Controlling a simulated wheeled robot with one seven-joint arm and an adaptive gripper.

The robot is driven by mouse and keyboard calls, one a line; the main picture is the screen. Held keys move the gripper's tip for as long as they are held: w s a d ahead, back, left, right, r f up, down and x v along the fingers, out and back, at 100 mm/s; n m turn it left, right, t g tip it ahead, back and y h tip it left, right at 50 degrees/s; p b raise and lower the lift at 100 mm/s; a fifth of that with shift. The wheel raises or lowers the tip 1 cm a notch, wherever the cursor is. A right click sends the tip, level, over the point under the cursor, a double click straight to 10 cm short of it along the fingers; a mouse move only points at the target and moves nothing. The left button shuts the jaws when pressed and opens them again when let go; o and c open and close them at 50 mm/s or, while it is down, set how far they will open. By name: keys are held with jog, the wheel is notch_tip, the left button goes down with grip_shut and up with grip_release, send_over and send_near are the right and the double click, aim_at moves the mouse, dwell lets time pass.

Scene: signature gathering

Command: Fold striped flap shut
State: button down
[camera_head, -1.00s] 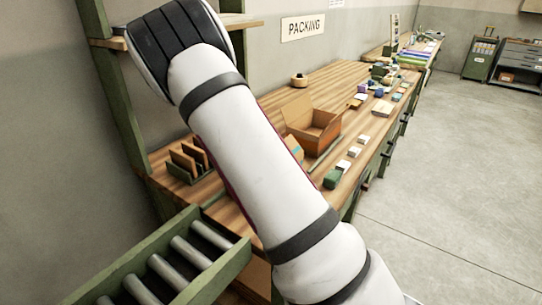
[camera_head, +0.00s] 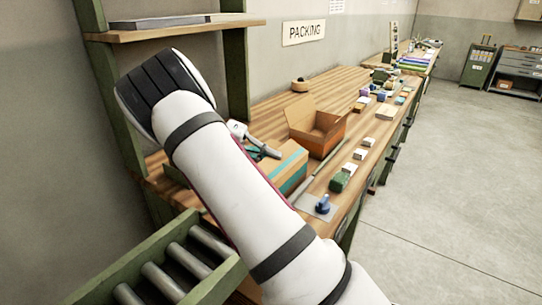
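A cardboard box with a teal stripe (camera_head: 291,170) stands on the wooden bench, partly behind my arm. I cannot tell how its flaps stand. Behind it is an orange-brown open box (camera_head: 327,136) with a raised flap (camera_head: 301,114) at its back left; no stripe shows on that flap. My white arm crosses the middle of the view and covers the near part of the bench.
A blue-topped item (camera_head: 323,204) sits on a pale plate. A roller conveyor (camera_head: 160,280) is at lower left, a green-post shelf (camera_head: 175,32) above. The floor at right is clear.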

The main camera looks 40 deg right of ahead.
jog(key=c, duration=1.8)
grip_release()
jog(key=shift+c, duration=0.2)
